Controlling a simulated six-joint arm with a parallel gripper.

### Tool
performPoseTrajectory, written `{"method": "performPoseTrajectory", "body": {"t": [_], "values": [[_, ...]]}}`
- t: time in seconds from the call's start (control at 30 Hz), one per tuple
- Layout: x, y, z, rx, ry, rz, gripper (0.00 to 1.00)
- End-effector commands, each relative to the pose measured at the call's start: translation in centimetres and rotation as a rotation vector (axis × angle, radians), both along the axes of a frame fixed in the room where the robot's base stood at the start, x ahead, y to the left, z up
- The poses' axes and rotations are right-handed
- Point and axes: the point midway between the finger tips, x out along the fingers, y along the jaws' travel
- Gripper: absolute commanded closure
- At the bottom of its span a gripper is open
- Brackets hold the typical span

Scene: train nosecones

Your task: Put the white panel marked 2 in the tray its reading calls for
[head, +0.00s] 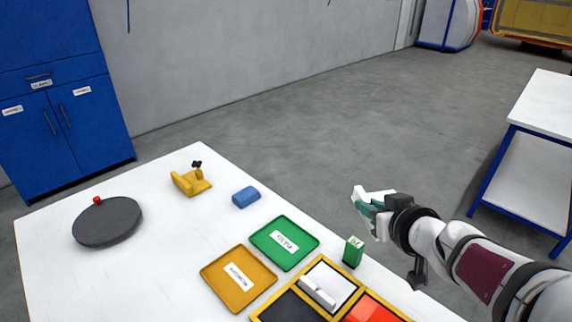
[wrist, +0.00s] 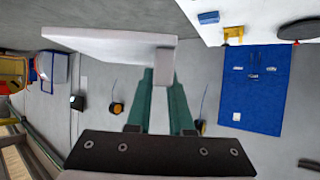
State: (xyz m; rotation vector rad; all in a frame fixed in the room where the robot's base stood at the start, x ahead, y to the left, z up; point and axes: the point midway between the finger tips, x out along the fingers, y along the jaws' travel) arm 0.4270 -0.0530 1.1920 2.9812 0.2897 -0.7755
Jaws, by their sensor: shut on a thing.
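My gripper (head: 368,204) is raised over the right side of the table, shut on a white panel (head: 376,193). In the wrist view the white panel (wrist: 105,45) is held at one end by the teal fingers (wrist: 163,85) and juts out to the left. No number shows on its visible faces. A green tray (head: 262,235) and an orange tray (head: 214,283) lie side by side on the table, each with a white label too small to read surely. Both look empty. A red surface (head: 372,308) shows at the bottom edge, partly cut off.
A yellow-framed holder (head: 263,311) at the front has another white piece (head: 318,291) in it. A small green block (head: 353,251) with white marking stands beside it. A blue block (head: 246,196), yellow fixture (head: 190,183) and grey disc (head: 108,222) with a red knob stand farther back on the white table (head: 165,250).

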Motion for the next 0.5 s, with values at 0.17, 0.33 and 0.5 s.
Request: {"method": "performPoseTrajectory", "body": {"t": [0.17, 0.33, 0.5], "values": [[3.6, 1.2, -2.2, 0.003, 0.011, 0.107, 1.00], [6.9, 2.7, -5.5, 0.002, 0.013, 0.238, 1.00], [10.0, 4.8, -10.8, 0.001, 0.016, 0.401, 1.00]]}}
